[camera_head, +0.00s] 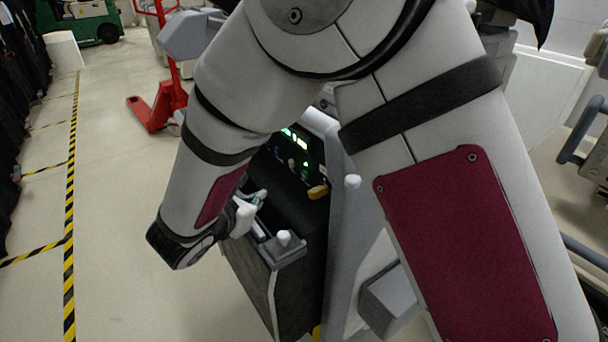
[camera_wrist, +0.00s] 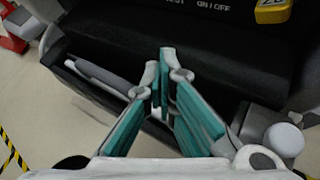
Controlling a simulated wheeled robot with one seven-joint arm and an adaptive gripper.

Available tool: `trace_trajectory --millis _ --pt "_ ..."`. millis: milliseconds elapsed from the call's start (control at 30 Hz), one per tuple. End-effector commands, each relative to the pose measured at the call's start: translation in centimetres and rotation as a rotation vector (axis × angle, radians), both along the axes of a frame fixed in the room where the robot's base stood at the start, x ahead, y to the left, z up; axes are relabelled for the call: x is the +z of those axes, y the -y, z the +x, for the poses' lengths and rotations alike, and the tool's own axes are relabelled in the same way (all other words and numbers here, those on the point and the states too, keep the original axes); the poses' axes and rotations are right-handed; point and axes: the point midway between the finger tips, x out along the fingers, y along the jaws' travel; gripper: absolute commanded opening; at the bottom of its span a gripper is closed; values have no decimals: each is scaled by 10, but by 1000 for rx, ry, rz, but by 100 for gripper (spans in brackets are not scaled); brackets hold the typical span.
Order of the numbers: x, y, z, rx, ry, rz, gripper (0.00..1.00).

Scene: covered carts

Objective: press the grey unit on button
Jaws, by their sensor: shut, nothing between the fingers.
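The grey unit (camera_head: 345,235) stands in the middle of the head view, with a dark sloped front. Its control panel (camera_head: 291,160) has lit green indicators and small buttons, partly covered by my arm. In the wrist view, white lettering with "ON | OFF" (camera_wrist: 213,6) shows at the top edge; I cannot make out the on button there. My gripper (camera_head: 262,195) is shut and empty, in front of the unit's dark front below the panel. In the wrist view my gripper (camera_wrist: 162,62) has its teal fingers together, pointing toward the dark front.
A yellow part (camera_head: 318,191) sits at the panel's right edge. A white knob (camera_head: 284,238) stands on the unit's lower grey ledge, near my gripper. A red pallet jack (camera_head: 155,110) stands behind. Yellow-black tape (camera_head: 70,200) marks the open floor at left.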

Motion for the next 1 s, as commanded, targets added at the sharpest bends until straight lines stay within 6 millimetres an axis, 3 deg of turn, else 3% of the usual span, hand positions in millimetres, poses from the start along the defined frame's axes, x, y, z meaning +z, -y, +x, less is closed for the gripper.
trace_trajectory --millis 600,1000 --pt "0 60 40 -2 2 0 0" --pt "0 71 48 -1 -1 0 0"
